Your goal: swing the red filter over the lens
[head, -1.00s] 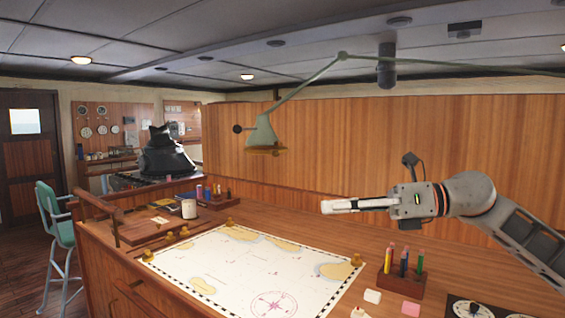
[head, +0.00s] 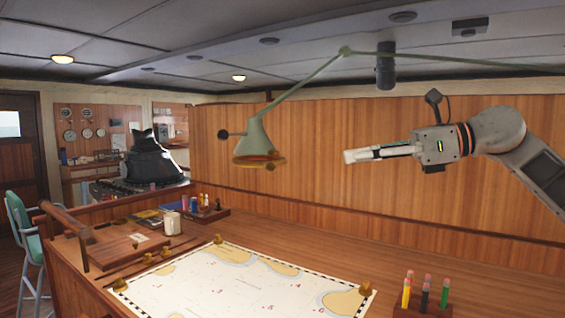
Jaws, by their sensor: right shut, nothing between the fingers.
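A green chart lamp (head: 256,138) with a cone-shaped shade hangs from a jointed arm over the chart table. An amber-brown disc (head: 270,161), which looks like the filter, sits at the shade's lower rim and sticks out to the right. Its red colour is not clear, and the lens inside the shade is hidden. My right gripper (head: 347,157) is shut and empty. It points left, at about the disc's height in the picture, with a clear gap to its right. My left gripper is not in view.
The lamp's arm (head: 400,57) runs along under the ceiling above my right arm. A wooden wall (head: 330,190) stands behind. A chart (head: 230,285) lies on the table below, with a pencil block (head: 432,311) at the right and a mug (head: 172,224) at the left.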

